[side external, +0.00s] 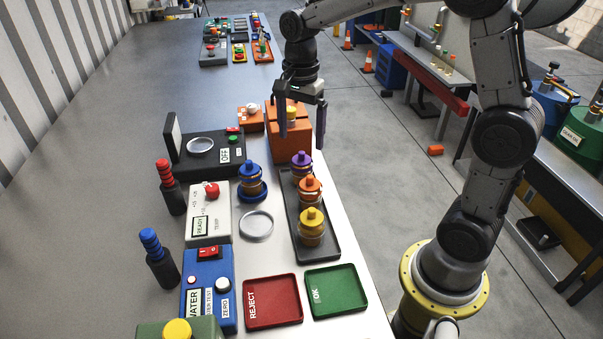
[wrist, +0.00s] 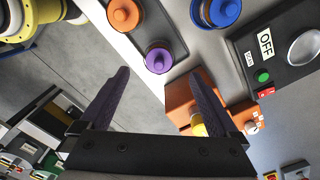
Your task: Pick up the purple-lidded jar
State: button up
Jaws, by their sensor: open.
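The purple-lidded jar (side external: 301,164) stands upright at the far end of a dark tray (side external: 317,247). An orange-lidded jar (side external: 310,190) and a yellow-lidded jar (side external: 312,226) stand in the same tray, nearer the camera. My gripper (side external: 303,124) is open and empty, above and beyond the tray by the orange block. In the wrist view the purple lid (wrist: 158,60) lies ahead of the spread fingers of my gripper (wrist: 158,80), apart from them. The orange lid (wrist: 124,14) shows farther up.
A blue-lidded jar (side external: 251,181) stands left of the tray. An orange block (side external: 290,144) with a yellow-topped item is under my gripper. A black scale (side external: 206,153) and white TEMP box (side external: 207,213) stand left. Red (side external: 272,302) and green (side external: 336,292) trays lie in front.

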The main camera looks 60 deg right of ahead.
aim_at(301, 152)
jog(key=shift+s+f, duration=0.1)
jog(key=shift+f, duration=3.7)
grip_shut()
